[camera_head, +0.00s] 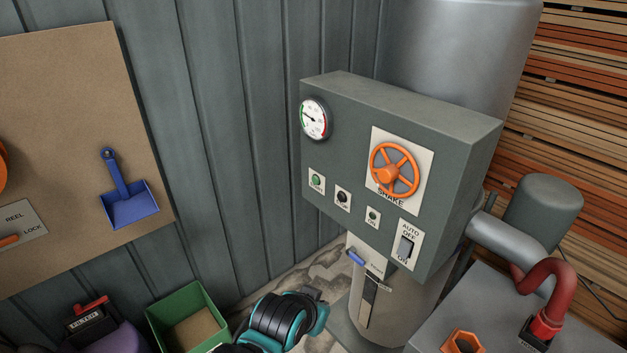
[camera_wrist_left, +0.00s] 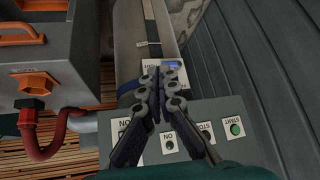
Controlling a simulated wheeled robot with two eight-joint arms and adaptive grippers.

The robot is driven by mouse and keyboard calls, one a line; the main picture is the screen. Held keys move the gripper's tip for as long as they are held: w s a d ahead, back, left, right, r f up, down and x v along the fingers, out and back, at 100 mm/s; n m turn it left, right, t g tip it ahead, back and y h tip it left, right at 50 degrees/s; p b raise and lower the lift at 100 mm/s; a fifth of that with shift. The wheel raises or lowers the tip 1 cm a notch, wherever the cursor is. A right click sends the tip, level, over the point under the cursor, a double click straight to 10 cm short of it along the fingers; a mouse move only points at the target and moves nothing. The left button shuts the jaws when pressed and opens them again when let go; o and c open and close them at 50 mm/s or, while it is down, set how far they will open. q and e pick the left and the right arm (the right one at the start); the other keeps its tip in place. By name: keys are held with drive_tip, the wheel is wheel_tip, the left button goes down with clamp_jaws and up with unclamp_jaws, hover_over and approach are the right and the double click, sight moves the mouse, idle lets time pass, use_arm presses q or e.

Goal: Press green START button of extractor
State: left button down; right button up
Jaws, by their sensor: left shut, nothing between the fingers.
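The extractor's grey control box (camera_head: 345,165) stands right of centre in the head view. The green START button (camera_head: 316,180) is on a white plate at the box's lower left, with the dark STOP button (camera_head: 342,197) beside it. In the left wrist view the picture is turned over, and the START button (camera_wrist_left: 236,129) shows at the lower right, uncovered. My left gripper (camera_wrist_left: 160,74) is shut and empty, its fingers crossing in front of the panel, left of the START button. I cannot tell any contact. My right gripper is not in view.
An orange SHAKE wheel (camera_head: 394,170), a gauge (camera_head: 314,119), a small green ON light (camera_head: 373,216) and an AUTO/OFF/ON switch (camera_head: 406,247) share the box front. A green bin (camera_head: 187,315) stands lower left. A red hose (camera_head: 550,295) rises at lower right.

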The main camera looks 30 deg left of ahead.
sight(315, 180)
use_arm(q)
drive_tip(key=w+a+r+m+t+y+p, duration=0.1)
drive_tip(key=w+a+r+t+y+p, duration=0.1)
drive_tip(key=w+a, duration=0.8)
drive_tip(key=w+a+r+m+t+y+p, duration=0.1)
drive_tip(key=w+a+r+t+y, duration=0.3)
drive_tip(key=w+a, duration=0.6)
drive_tip(key=shift+a+r+m+t+p, duration=0.3)
drive_tip(key=shift+a+r+t+p, duration=0.3)
drive_tip(key=shift+a+r+p, duration=0.2)
drive_tip(key=shift+w, duration=0.2)
drive_tip(key=w+d, duration=0.3)
drive_tip(key=w, duration=0.5)
drive_tip(key=shift+d, duration=0.15)
drive_tip(key=shift+w, duration=0.1)
drive_tip(key=shift+w+d, duration=0.15)
drive_tip(key=shift+w, duration=0.1)
